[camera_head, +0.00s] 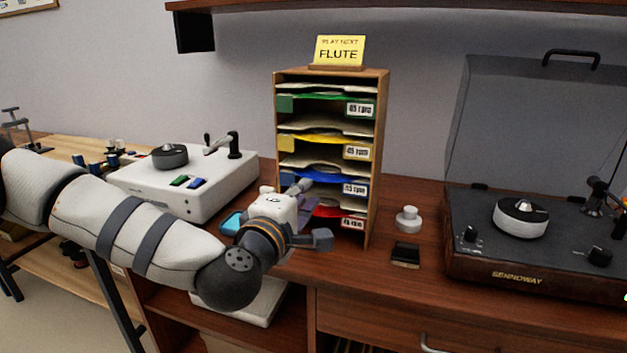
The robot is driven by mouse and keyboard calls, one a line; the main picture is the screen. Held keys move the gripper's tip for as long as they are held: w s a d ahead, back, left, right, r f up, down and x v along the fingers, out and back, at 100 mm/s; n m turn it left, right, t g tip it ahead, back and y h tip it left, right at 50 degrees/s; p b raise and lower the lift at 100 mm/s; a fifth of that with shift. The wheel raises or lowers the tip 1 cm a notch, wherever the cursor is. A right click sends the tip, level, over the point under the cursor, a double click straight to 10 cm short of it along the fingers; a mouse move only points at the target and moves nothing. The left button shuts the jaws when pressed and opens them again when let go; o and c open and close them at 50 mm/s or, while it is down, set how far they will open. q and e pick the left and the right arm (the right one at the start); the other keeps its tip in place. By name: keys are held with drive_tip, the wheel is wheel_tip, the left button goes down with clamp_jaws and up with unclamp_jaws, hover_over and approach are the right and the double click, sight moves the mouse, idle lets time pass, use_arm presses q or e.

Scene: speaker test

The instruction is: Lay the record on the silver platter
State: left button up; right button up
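A wooden rack (384,110) stands mid-table with several slots of pale sleeves marked by green, yellow, blue and red strips. A yellow card (340,50) on top reads "PLAY NEXT FLUTE". No bare record can be made out. The turntable (490,262) at the right has its lid up and a small silver platter (521,218) with nothing lying on it. My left gripper (312,213) is in front of the rack's lower left side, its fingers spread apart and seemingly empty. It partly hides the lower slots and a purple patch there. My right gripper is out of view.
A white player (190,188) with a dark hub stands left of the rack. A white stepped knob (408,219) and a small black block (405,254) sit between rack and turntable. A shelf (420,6) overhangs the back. Bare wood (370,275) lies along the front.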

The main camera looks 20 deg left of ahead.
use_arm(q)
drive_tip(key=w+f+b, duration=0.1)
drive_tip(key=w+b, duration=0.1)
drive_tip(key=w, duration=0.6)
drive_tip(key=shift+w+d, duration=0.15)
drive_tip(key=shift+w, duration=0.1)
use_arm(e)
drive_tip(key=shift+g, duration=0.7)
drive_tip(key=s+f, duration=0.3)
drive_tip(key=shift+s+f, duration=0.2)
use_arm(q)
drive_tip(key=shift+f, duration=0.1)
clamp_jaws()
